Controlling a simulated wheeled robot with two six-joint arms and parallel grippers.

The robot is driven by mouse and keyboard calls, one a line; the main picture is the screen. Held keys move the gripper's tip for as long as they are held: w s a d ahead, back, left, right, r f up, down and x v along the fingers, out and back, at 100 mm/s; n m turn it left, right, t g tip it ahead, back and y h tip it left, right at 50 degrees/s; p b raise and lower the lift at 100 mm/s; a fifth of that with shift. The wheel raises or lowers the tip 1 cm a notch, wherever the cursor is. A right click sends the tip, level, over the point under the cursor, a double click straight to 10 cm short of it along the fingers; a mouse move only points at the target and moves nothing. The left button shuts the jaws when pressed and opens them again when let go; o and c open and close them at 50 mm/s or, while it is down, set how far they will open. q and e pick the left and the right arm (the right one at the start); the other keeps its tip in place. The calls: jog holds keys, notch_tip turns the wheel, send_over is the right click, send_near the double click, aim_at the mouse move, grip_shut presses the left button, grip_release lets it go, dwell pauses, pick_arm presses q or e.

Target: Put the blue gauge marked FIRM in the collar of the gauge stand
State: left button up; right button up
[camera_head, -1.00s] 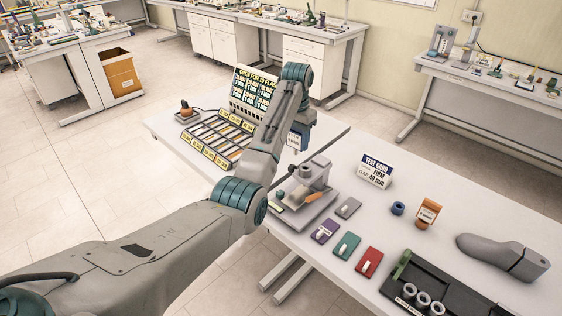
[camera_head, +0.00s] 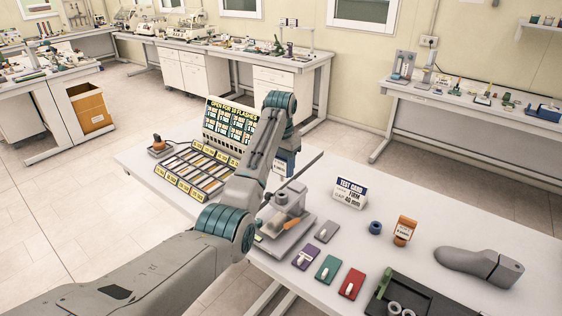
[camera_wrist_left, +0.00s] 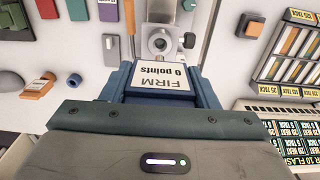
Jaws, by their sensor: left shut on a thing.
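My left gripper (camera_head: 287,158) is shut on the blue gauge, whose white label reads FIRM, 0 points, in the left wrist view (camera_wrist_left: 162,84). In the head view the gauge (camera_head: 280,168) is mostly hidden by my forearm. The gauge stand (camera_head: 290,198) is on the table, just below and in front of the gripper. In the left wrist view its round collar (camera_wrist_left: 160,42) shows straight beyond the gauge. The gauge appears held apart from the collar; the exact gap is hard to judge. My right gripper is not in view.
Grey, purple, green and red pads (camera_head: 351,284) lie right of the stand. A test card (camera_head: 350,193), a blue ring (camera_head: 375,228), an orange block (camera_head: 404,231) and a grey shoe last (camera_head: 478,264) stand farther right. A compartment tray (camera_head: 195,168) and flash board (camera_head: 230,128) are left.

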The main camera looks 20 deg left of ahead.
aim_at(281, 174)
pick_arm(q)
jog(key=shift+f, duration=2.05)
jog(key=shift+f, duration=1.85)
jog(key=o, duration=1.1)
